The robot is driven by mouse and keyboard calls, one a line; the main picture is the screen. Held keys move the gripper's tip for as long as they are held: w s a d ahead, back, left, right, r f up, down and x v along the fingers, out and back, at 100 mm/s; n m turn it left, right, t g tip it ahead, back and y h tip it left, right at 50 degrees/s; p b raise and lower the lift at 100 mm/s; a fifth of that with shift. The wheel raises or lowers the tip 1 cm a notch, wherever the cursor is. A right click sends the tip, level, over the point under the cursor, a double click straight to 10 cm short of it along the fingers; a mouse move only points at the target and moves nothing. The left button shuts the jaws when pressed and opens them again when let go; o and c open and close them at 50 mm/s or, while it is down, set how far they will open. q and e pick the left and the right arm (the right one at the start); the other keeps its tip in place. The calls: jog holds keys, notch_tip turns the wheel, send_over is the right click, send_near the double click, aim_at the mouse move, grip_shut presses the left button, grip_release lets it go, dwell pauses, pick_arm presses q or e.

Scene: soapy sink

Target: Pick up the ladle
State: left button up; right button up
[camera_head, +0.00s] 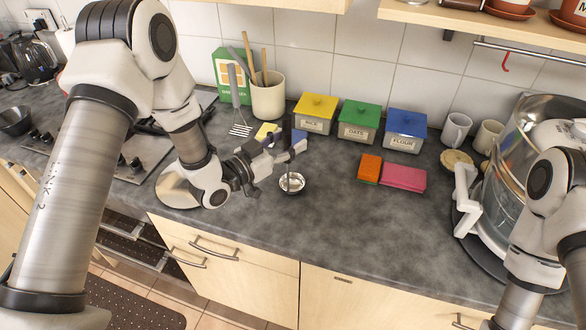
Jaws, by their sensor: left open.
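The ladle has a shiny round bowl (292,184) resting on the dark worktop, and a thin dark handle (287,135) rising nearly upright from it. My left gripper (284,147) reaches in from the left at the handle, above the bowl. Its jaws are open, with the handle seen at the fingertips. I cannot tell whether the fingers touch it. My right arm comes in at the lower right, and its gripper is out of the picture.
Yellow (315,113), green (359,120) and blue (405,130) lidded boxes stand behind. An orange block (369,168) and a pink block (404,178) lie to the right. A utensil pot (268,97) stands behind the gripper. The front middle worktop is clear.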

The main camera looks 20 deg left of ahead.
pick_arm(q)
jog(key=shift+w+d+f, duration=0.1)
jog(key=shift+w+d, duration=0.1)
jog(key=shift+w, duration=0.15)
jog(key=shift+s+a, duration=0.35)
jog(key=shift+s, duration=0.05)
jog(key=shift+c, duration=1.1)
jog(key=shift+s+a+r, duration=0.1)
jog(key=shift+s+r, duration=0.1)
jog(key=shift+r, duration=0.05)
jog(key=c, duration=0.5)
grip_shut()
jog(key=shift+w+d+f, duration=0.1)
jog(key=shift+w+d, duration=0.1)
jog(key=shift+d, duration=0.05)
jog(key=shift+a, duration=0.1)
